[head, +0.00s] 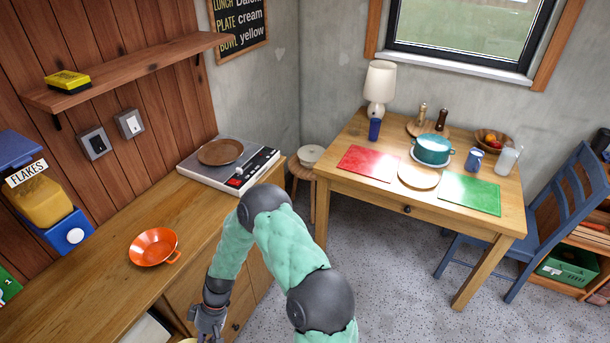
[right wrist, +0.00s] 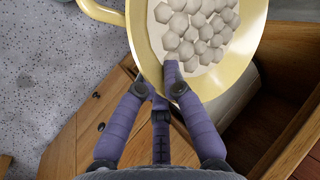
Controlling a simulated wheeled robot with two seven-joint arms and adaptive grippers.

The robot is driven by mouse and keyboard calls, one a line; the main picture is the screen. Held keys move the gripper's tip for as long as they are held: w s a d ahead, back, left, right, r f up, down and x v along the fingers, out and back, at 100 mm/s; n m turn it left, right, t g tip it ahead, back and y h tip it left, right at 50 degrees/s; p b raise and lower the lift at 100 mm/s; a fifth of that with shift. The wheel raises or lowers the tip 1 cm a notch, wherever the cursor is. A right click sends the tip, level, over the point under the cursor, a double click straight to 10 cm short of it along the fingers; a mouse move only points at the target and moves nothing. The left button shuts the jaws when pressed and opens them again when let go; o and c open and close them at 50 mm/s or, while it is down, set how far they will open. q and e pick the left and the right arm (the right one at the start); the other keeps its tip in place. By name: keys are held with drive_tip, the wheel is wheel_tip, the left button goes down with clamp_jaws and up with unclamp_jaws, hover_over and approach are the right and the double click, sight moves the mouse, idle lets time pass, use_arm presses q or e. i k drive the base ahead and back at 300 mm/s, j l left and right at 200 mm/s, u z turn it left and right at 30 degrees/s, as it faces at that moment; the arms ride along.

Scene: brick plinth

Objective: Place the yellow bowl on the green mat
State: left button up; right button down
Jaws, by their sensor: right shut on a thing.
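The yellow bowl (right wrist: 143,45) fills the upper part of the right wrist view and holds pale, many-sided pieces. My right gripper (right wrist: 174,82) is shut on its near rim, with one finger inside the bowl. In the head view my right gripper (head: 208,325) hangs low at the bottom edge, beside the wooden counter, and only a sliver of the bowl (head: 188,341) shows. The green mat (head: 468,193) lies flat and bare on the right front of the wooden table, well apart from the gripper. My left gripper is not in view.
The table (head: 352,188) also holds a red mat (head: 370,163), a cream plate (head: 419,178), a teal pot (head: 432,149), a blue mug (head: 474,160) and a jar (head: 507,158). A blue chair (head: 540,215) stands at its right. An orange pan (head: 154,247) sits on the counter.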

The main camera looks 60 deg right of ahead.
sight(470, 193)
drive_tip(key=l+z, duration=0.3)
drive_tip(key=z, duration=0.15)
drive_tip(key=k+l+z, duration=0.1)
drive_tip(key=l+z, duration=0.2)
drive_tip(key=z, duration=0.15)
drive_tip(key=l+z, duration=0.3)
drive_tip(key=z, duration=0.15)
drive_tip(key=i+l+z, duration=0.1)
drive_tip(key=l, duration=0.35)
drive_tip(key=i+l+z, duration=0.1)
drive_tip(key=l, duration=0.3)
drive_tip(key=i+l, duration=0.1)
drive_tip(key=l, duration=0.3)
drive_tip(key=i+l+z, duration=0.15)
drive_tip(key=l, duration=0.3)
drive_tip(key=i+l+z, duration=0.1)
drive_tip(key=l, duration=0.3)
